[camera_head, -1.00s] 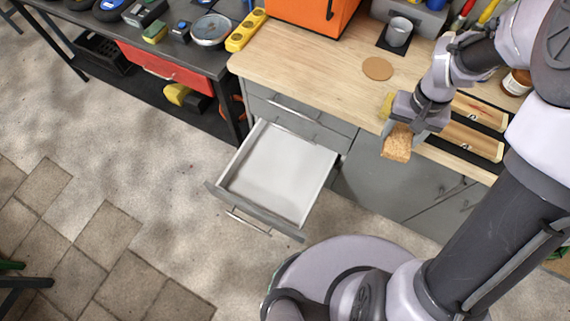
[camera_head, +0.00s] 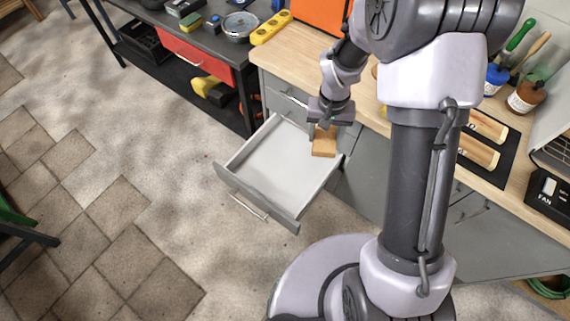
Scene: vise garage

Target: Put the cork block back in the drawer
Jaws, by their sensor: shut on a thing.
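The cork block (camera_head: 324,145) is a small tan-orange block held in my gripper (camera_head: 321,128), which is shut on it. In the picture the block overlaps the right back corner of the open drawer (camera_head: 270,165); its exact height above the drawer is hard to judge. The drawer is light grey inside, pulled out from the grey cabinet under the wooden worktop, and its visible floor is empty. The drawer's far right corner is partly hidden behind the block and gripper.
The wooden worktop (camera_head: 290,48) runs behind the drawer. A dark bench with a red drawer (camera_head: 197,54) and tools stands to the left. Wooden pieces in a black tray (camera_head: 480,150) and bottles (camera_head: 525,97) are at the right. The floor left of the drawer is clear.

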